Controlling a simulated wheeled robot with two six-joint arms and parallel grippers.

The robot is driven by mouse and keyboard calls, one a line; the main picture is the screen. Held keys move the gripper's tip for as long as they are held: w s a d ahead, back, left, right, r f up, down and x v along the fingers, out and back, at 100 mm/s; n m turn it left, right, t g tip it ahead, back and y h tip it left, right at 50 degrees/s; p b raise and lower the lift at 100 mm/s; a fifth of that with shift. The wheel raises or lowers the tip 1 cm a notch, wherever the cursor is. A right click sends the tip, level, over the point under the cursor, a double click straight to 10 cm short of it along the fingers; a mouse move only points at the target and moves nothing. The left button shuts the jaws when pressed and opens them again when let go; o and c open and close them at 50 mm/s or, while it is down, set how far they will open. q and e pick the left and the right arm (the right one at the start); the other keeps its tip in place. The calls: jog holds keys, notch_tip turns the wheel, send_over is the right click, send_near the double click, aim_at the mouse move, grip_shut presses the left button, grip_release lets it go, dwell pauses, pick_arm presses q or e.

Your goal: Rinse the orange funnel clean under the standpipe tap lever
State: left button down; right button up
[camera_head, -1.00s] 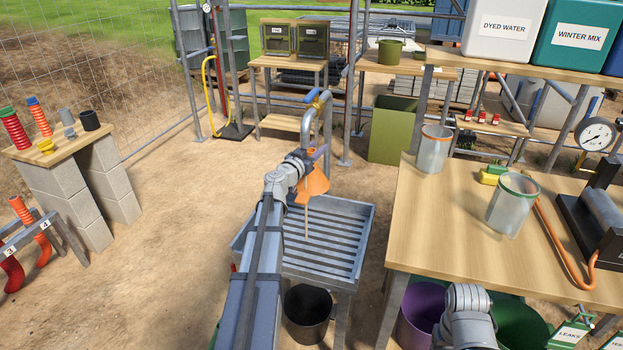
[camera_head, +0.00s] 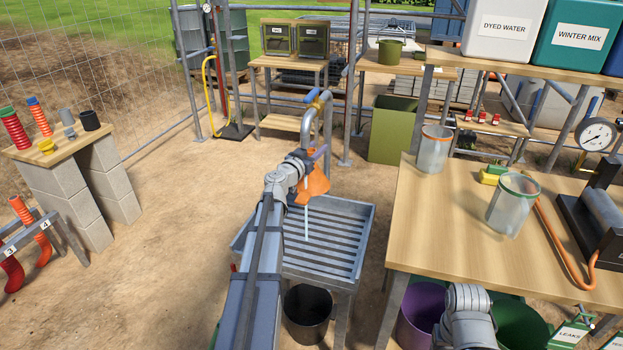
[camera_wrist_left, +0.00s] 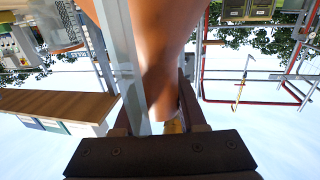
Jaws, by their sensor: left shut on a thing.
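The orange funnel (camera_head: 317,186) is held below the spout of the grey standpipe (camera_head: 327,128), above the slatted metal drain stand (camera_head: 335,250). My left gripper (camera_head: 314,155) is shut on it; its tips are partly hidden in the head view. A thin pale, clear stream (camera_head: 307,222) falls from under the funnel to the slats. The blue tap lever (camera_head: 311,96) sits on top of the standpipe beside a yellow fitting. In the left wrist view the funnel (camera_wrist_left: 165,50) fills the space above the gripper (camera_wrist_left: 160,118). My right gripper is out of view.
A black bucket (camera_head: 307,312) stands below the drain stand. A wooden table (camera_head: 430,225) on the right holds two clear containers and a gauge rig. A block-legged bench (camera_head: 62,145) with hoses stands at the left. Bare ground lies between.

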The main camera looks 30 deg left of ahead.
pick_arm(q)
jog(key=s+d+r+p, duration=0.2)
jog(key=s+d, duration=0.6)
jog(key=d, duration=0.3)
jog(key=shift+s, duration=0.3)
